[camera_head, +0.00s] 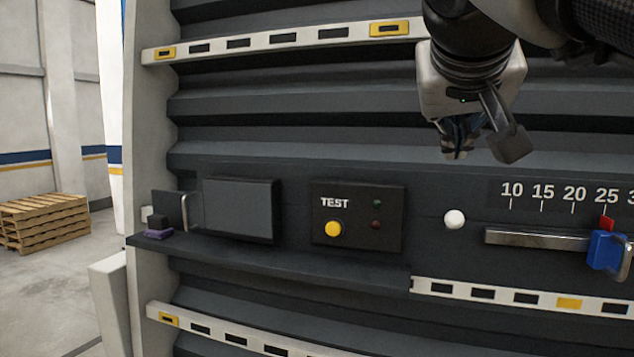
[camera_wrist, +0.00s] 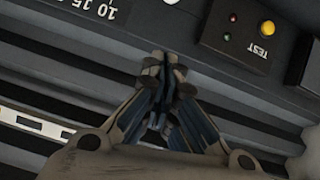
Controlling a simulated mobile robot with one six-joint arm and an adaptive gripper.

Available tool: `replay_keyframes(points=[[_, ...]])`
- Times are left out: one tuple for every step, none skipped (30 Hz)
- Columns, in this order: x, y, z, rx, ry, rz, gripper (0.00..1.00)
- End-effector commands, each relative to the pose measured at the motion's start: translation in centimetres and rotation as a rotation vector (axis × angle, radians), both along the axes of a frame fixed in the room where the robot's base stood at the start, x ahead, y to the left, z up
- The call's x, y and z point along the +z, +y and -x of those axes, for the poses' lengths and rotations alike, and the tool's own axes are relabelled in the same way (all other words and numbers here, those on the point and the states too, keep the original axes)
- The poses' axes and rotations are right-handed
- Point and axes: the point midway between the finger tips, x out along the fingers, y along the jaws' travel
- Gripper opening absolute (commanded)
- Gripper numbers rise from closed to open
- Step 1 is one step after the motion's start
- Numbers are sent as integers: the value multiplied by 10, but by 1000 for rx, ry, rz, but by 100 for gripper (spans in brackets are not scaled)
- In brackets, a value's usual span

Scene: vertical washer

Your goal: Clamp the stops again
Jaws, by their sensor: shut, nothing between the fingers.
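My gripper (camera_head: 457,150) is at the upper right of the head view, in front of the dark ribbed panel and above the white knob (camera_head: 454,219). Its fingers are shut and empty; the wrist view shows the fingertips (camera_wrist: 165,62) together. A blue stop block (camera_head: 606,250) sits on a metal rail (camera_head: 535,238) at the right, with a red pointer (camera_head: 607,223) just above it near the 25 mark of the scale (camera_head: 560,195). The right part of the scale is cut off by the frame. I cannot tell whether the stop is clamped.
A TEST box (camera_head: 357,217) with a yellow button (camera_head: 333,229) is left of the knob. A dark cover (camera_head: 239,209) and a purple item (camera_head: 158,234) are by a narrow shelf (camera_head: 270,262). Slotted white strips cross the panel. Pallets (camera_head: 43,223) stand far left.

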Motion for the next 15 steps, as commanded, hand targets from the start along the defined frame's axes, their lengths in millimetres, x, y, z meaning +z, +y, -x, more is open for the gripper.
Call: replay_keyframes(points=[[-4, -4, -6, -4, 4, 1, 0], [-7, -6, -10, -5, 4, 1, 0], [-11, -9, -15, -6, 5, 1, 0], [-14, -11, -21, -5, 5, 1, 0], [-17, -14, -26, -5, 6, 1, 0], [-21, -17, -32, -5, 5, 2, 0], [-25, -20, -38, -5, 6, 1, 0], [-28, -22, -43, -5, 6, 1, 0], [-32, -25, -50, -4, 6, 0, 0], [-35, -28, -55, -4, 6, 0, 0], [-38, -30, -61, -4, 5, 0, 0], [-42, -33, -67, -4, 5, 1, 0], [-45, -35, -72, -4, 5, 0, 0], [-49, -36, -71, -3, 3, 0, 0], [-56, -35, -68, -1, 1, 1, 0]])
